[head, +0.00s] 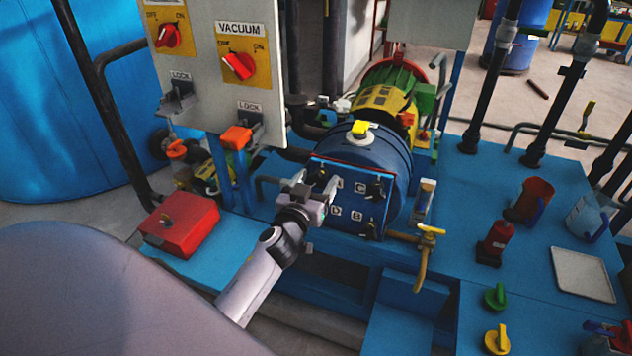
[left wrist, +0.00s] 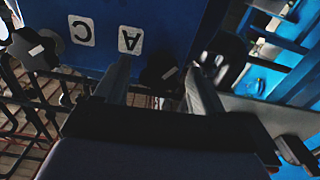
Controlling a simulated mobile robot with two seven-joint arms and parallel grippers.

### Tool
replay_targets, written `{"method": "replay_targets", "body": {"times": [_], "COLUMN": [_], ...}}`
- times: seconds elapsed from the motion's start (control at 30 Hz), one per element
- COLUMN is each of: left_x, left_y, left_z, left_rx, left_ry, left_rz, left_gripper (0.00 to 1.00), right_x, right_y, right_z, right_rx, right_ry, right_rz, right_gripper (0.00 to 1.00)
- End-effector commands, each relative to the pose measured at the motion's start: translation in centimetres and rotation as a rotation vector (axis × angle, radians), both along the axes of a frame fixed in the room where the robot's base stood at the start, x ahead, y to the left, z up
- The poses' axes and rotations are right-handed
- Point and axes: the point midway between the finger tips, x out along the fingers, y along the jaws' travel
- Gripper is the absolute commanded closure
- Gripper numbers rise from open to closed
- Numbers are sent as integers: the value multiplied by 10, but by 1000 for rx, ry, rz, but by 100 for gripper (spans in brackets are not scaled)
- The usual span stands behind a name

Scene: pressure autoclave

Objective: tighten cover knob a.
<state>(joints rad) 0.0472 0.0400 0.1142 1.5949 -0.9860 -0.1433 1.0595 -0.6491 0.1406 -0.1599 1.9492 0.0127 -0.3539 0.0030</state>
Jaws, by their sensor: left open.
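The blue cover plate (head: 346,200) on the front of the blue vessel carries the labels A, B, C and D. Cover knob a (left wrist: 160,72) is dark and sits beside the upside-down letter A in the left wrist view. My left gripper (head: 313,184) is open at the plate's upper left corner. In the left wrist view its fingers lie on either side of knob a; I cannot tell whether they touch it. In the head view the gripper partly hides that corner. The black knob beside C (head: 377,188) is clear of the gripper. My right gripper is not in view.
A grey panel with red switches (head: 238,66) stands above left of the cover. A red box (head: 180,224) sits on the blue bench at left. A brass valve pipe (head: 424,255) is right of the cover. Cups, a white tray (head: 583,274) and coloured knobs occupy the right bench.

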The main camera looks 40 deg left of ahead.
Motion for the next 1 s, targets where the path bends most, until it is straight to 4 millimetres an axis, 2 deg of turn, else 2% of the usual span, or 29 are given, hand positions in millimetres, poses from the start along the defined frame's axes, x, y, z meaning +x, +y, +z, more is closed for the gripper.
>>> {"method": "replay_targets", "body": {"times": [0.2, 0.23, 0.3, 0.4, 0.77, 1.0], "left_x": [0, 0, 0, 0, 0, 0], "left_y": [0, 0, 0, 0, 0, 0], "left_z": [0, 0, 0, 0, 0, -1], "left_rx": [0, 0, 0, 0, 45, 187], "left_ry": [0, 0, 0, 0, 11, 45], "left_rz": [0, 0, 0, 0, 0, 0], "left_gripper": [31, 37, 60, 87, 87, 87], "right_x": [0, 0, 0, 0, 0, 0], "right_y": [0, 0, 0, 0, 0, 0], "right_z": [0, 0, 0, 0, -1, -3], "right_rx": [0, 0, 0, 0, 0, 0], "right_ry": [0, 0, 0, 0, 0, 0], "right_rz": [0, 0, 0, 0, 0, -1], "right_gripper": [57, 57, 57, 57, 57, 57]}}
